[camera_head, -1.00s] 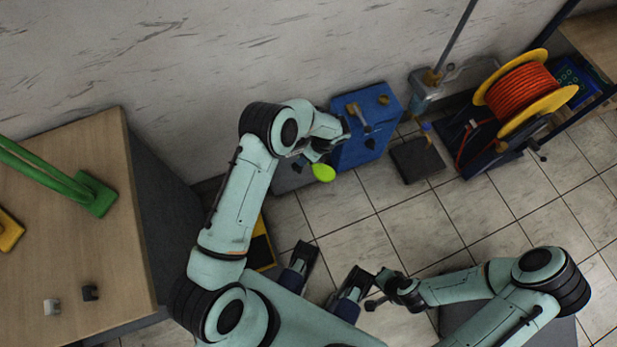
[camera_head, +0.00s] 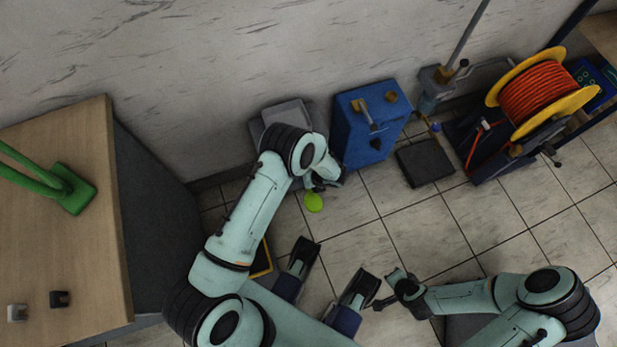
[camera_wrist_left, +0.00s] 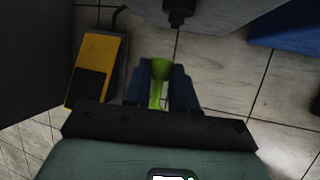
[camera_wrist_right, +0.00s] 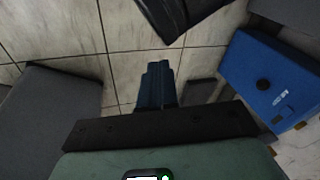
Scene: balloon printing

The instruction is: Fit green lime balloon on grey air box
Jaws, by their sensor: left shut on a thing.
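The green lime balloon (camera_head: 313,202) hangs under my left gripper (camera_head: 322,186) in the head view. In the left wrist view my left gripper (camera_wrist_left: 159,88) is shut on the balloon (camera_wrist_left: 160,72), its wide end facing the box. The grey air box (camera_head: 286,112) stands by the wall, left of the blue box, partly hidden by my left arm. In the left wrist view the grey air box (camera_wrist_left: 225,14) fills the top, with a dark nozzle (camera_wrist_left: 178,12) apart from the balloon. My right gripper (camera_wrist_right: 157,85) is shut and empty, away from the boxes.
The blue box (camera_head: 366,130) stands right of the grey one. A dark pad (camera_head: 424,162) lies on the floor, with an orange hose reel (camera_head: 537,92) beyond. A yellow pedal (camera_wrist_left: 98,70) lies left of my left gripper. A wooden table (camera_head: 60,240) stands left. The middle floor is clear.

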